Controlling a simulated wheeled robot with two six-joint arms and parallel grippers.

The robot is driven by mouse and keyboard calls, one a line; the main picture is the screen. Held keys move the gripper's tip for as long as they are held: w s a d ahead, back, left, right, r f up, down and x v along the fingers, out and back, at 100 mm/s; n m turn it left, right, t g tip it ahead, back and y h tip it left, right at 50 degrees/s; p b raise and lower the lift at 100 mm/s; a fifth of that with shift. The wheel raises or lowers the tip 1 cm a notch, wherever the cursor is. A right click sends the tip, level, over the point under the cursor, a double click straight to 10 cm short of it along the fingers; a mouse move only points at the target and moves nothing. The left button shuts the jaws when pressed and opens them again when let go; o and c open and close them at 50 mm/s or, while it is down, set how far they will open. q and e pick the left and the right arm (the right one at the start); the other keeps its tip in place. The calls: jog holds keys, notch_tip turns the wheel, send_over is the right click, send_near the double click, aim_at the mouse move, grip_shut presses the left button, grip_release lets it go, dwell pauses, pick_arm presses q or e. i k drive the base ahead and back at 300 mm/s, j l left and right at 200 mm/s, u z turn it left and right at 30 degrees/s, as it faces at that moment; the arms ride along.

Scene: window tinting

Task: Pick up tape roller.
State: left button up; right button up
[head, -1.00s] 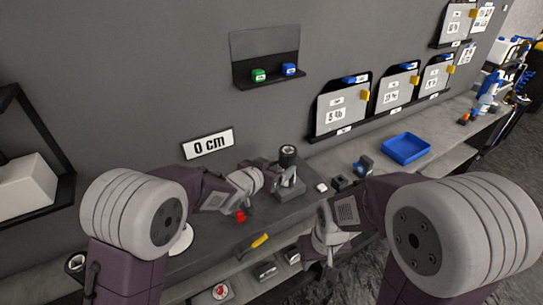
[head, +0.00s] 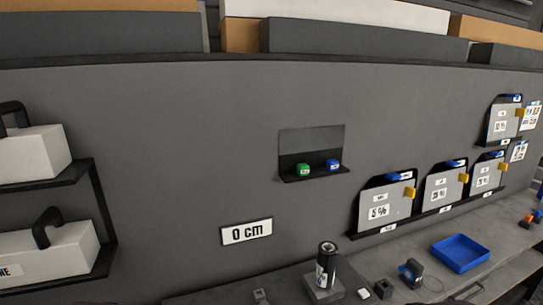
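A small dark item with a blue round part (head: 410,273), which may be the tape roller, stands on the grey bench in the head view. It is left of the blue tray and too small to identify surely. Neither of my grippers shows clearly now. A small grey piece at the bottom edge, left of the black can, may be part of my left wrist; I cannot tell.
A black can (head: 327,263) stands on a grey block. A small dark block (head: 383,289) and a white piece (head: 364,294) lie beside it. A blue tray (head: 460,253) is at right. Green (head: 303,169) and blue (head: 333,165) items sit on a wall shelf.

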aim_at(412, 270)
jog(key=z, duration=1.25)
